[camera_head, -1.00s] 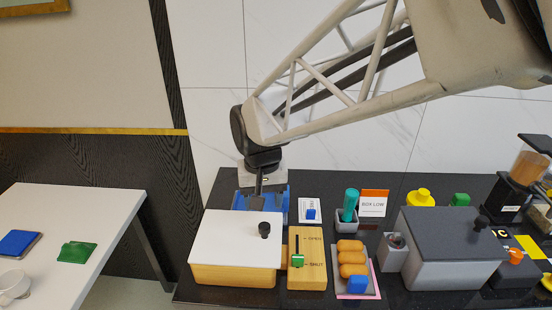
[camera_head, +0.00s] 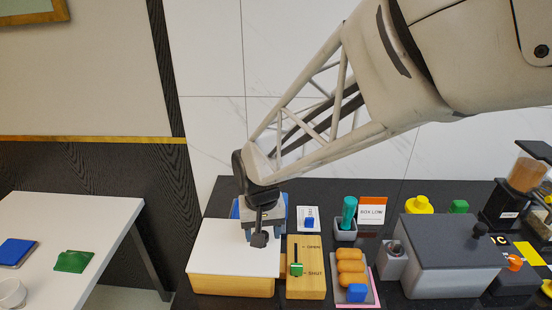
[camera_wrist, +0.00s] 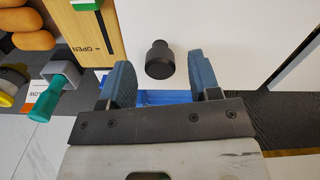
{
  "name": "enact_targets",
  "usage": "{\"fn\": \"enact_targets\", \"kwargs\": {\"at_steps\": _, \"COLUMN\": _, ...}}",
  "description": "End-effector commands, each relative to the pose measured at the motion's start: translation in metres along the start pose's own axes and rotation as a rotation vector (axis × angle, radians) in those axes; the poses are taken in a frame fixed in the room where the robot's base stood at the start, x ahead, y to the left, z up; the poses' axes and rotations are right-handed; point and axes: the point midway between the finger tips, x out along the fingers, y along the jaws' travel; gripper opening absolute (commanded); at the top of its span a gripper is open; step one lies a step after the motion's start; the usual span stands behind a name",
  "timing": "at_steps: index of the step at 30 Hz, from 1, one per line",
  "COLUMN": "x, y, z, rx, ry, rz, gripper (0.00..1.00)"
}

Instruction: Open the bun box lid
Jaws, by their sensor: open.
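A wooden box (camera_head: 232,286) with a flat white lid (camera_head: 222,248) stands at the left of the black counter; the lid lies flat on it. Its black knob (camera_wrist: 160,58) shows in the wrist view, while my gripper hides it in the head view. My gripper (camera_head: 260,240) is over the right part of the lid. In the wrist view its two blue-grey fingers are apart, one on each side of the knob in the picture, with nothing gripped; I cannot tell the height gap. A wooden panel (camera_head: 315,285) beside the box has a green slider (camera_head: 296,269) near the SHUT mark.
A tray of buns (camera_head: 351,267) with a blue block lies right of the panel. A grey box (camera_head: 452,277) with a dark lid stands further right. A teal cylinder (camera_head: 348,212) and a BOX LOW sign (camera_head: 371,211) stand behind. A white side table (camera_head: 70,220) is at left.

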Motion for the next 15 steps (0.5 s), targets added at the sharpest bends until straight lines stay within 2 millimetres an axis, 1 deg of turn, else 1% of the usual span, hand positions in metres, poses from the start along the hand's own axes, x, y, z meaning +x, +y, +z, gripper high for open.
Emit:
{"fn": "enact_targets", "kwargs": {"at_steps": 4, "x": 0.0052, "y": -0.0001, "z": -0.0001, "rx": 0.000, "ry": 0.000, "rz": 0.000, "gripper": 0.57}}
{"fn": "enact_targets", "kwargs": {"at_steps": 12, "x": 0.0057, "y": 0.0000, "z": 0.0000, "rx": 0.000, "ry": 0.000, "rz": 0.000, "gripper": 0.57}}
{"fn": "enact_targets", "kwargs": {"at_steps": 14, "x": 0.0057, "y": 0.0000, "z": 0.0000, "rx": 0.000, "ry": 0.000, "rz": 0.000, "gripper": 0.48}}
{"fn": "enact_targets", "kwargs": {"at_steps": 15, "x": 0.0057, "y": 0.0000, "z": 0.0000, "rx": 0.000, "ry": 0.000, "rz": 0.000, "gripper": 0.41}}
